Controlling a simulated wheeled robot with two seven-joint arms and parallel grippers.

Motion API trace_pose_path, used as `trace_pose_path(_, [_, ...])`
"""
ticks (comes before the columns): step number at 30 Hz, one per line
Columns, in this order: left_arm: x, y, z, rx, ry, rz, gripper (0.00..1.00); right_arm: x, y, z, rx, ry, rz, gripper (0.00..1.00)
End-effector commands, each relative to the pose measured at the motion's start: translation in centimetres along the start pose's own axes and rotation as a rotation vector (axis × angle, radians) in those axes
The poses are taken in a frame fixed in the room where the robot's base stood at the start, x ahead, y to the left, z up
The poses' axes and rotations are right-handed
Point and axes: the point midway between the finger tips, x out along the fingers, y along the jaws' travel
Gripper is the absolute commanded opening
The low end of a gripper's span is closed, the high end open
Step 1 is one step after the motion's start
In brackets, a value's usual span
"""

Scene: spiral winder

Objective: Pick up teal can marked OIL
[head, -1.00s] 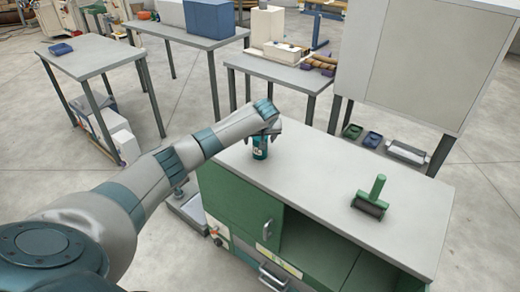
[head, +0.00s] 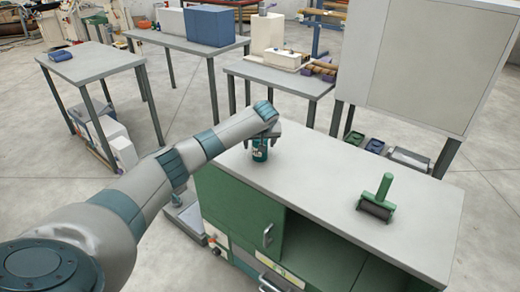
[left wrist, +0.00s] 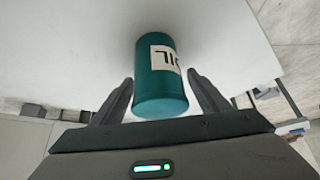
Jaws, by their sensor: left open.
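The teal can (head: 260,150) stands upright near the left end of the grey top of the green cabinet. In the left wrist view the teal can (left wrist: 160,85) shows a white label with dark letters, partly out of sight around its side. My left gripper (head: 262,137) is at the can, and its upper part hides the top of the can in the head view. In the left wrist view the open fingers of my left gripper (left wrist: 161,98) lie on either side of the can, with a small gap at each side. My right gripper is not in view.
A green-handled roller (head: 377,198) stands on the right part of the cabinet top (head: 320,180), well apart from the can. The surface between them is clear. A large pale panel (head: 418,60) rises behind the cabinet's right side.

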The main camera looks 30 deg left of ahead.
Motion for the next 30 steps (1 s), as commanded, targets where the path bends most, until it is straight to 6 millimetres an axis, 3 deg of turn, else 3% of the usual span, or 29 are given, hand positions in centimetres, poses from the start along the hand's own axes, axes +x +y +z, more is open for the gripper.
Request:
trace_pose_path(7, [0.0, 0.0, 0.0, 0.000, 0.000, 0.000, 0.69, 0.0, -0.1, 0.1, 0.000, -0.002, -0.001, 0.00])
trace_pose_path(12, [0.0, 0.0, 0.0, 0.000, 0.000, 0.000, 0.28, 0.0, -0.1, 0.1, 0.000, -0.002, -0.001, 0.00])
trace_pose_path(14, [0.0, 0.0, 0.0, 0.000, 0.000, 0.000, 0.17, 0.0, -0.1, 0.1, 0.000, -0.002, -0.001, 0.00])
trace_pose_path(30, [-1.0, 0.0, -0.7, -0.001, 0.000, 0.000, 0.17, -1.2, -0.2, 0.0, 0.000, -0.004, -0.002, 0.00])
